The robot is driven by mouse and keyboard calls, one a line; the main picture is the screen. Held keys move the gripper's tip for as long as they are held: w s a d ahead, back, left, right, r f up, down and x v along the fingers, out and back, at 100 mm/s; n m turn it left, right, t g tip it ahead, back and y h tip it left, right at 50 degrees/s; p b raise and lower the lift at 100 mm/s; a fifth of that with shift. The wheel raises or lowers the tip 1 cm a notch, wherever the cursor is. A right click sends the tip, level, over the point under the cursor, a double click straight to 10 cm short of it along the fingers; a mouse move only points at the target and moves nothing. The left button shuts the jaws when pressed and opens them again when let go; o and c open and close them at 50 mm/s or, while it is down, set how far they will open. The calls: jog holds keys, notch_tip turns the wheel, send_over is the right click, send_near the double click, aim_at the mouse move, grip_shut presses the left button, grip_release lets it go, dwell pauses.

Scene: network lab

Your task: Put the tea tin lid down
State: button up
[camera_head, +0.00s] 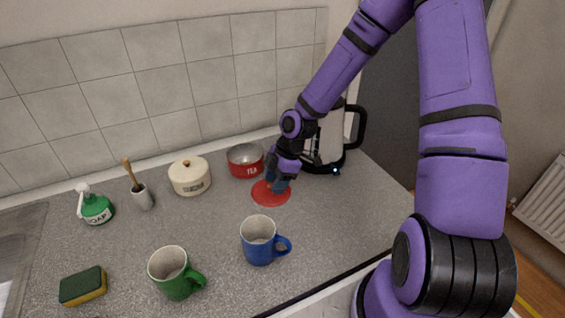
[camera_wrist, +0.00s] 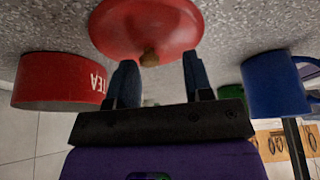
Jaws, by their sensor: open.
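The tea tin lid (camera_head: 270,194) is a red disc lying flat on the grey counter, in front of the open red tea tin (camera_head: 245,161). In the wrist view the lid (camera_wrist: 146,22) shows a small brown knob at its middle, and the tin (camera_wrist: 62,82) stands to the left with its TEA lettering. My gripper (camera_head: 277,184) is just above the lid. In the wrist view its two dark fingers (camera_wrist: 157,80) are spread apart on either side of the knob with a gap between them. Nothing is held.
A blue mug (camera_head: 258,242) and a green mug (camera_head: 172,272) stand in front. A cream pot (camera_head: 190,176), a brush holder (camera_head: 143,197) and a soap bottle (camera_head: 95,207) stand left. A kettle (camera_head: 328,145) is behind my arm. A sponge (camera_head: 83,287) lies front left. The counter's middle is clear.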

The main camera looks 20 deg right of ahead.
jog(key=v, duration=1.1)
jog(key=s+d+r+m+t+h, duration=0.1)
jog(key=s+r+m+t+h, duration=0.3)
jog(key=s+r+m, duration=1.3)
jog(key=shift+s+d+r+m+t, duration=0.4)
jog(key=shift+s+r+t, duration=0.3)
jog(key=shift+s+r, duration=2.95)
jog(key=shift+w+r, duration=0.5)
jog(key=shift+w, duration=0.1)
